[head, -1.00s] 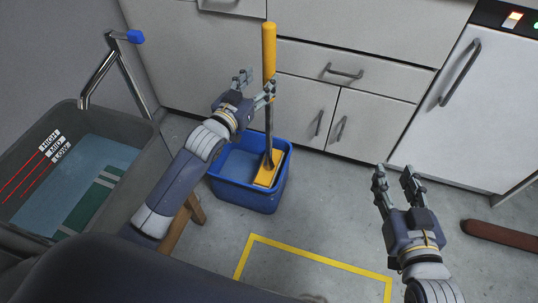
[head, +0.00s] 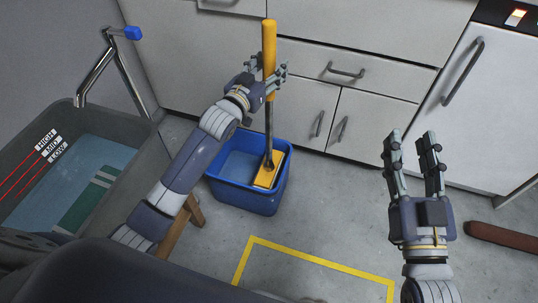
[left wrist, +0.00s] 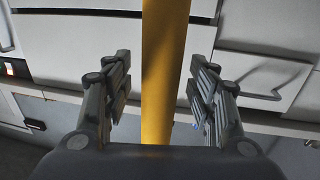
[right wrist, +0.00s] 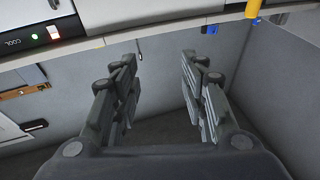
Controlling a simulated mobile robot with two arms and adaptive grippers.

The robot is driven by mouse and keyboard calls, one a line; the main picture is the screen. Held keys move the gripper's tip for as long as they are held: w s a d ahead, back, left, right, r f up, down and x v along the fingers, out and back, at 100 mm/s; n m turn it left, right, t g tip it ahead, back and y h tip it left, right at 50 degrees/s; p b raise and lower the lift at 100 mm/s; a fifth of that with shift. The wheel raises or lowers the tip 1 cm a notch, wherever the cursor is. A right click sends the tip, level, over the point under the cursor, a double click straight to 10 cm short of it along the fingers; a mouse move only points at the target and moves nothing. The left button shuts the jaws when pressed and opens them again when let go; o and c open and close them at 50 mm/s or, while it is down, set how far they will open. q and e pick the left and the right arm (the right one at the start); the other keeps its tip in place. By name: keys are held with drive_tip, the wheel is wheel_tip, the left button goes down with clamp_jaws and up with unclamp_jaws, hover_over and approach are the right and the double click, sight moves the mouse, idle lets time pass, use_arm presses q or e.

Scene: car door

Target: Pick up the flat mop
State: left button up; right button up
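The flat mop stands upright in a blue bucket (head: 237,199) on the floor. Its yellow handle (head: 269,40) points up, a dark shaft runs below it, and its yellow head (head: 269,172) rests inside the bucket. My left gripper (head: 268,72) is at the lower part of the yellow handle. In the left wrist view the handle (left wrist: 164,70) passes between the two open fingers (left wrist: 160,95), with a gap on both sides. My right gripper (head: 412,142) is open and empty, to the right of the bucket and apart from it. Its open fingers also show in the right wrist view (right wrist: 160,90).
A grey sink (head: 150,140) with water and a tap (head: 97,72) is at the left. A wooden leg (head: 172,232) stands beside the bucket. White cabinets (head: 375,115) line the back. A yellow outline (head: 310,258) marks clear floor in front. A reddish-brown object (head: 503,236) lies at the right.

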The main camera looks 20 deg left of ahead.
use_arm(q)
drive_tip(key=c, duration=1.1)
drive_tip(key=shift+r, duration=0.15)
drive_tip(key=shift+r, duration=0.1)
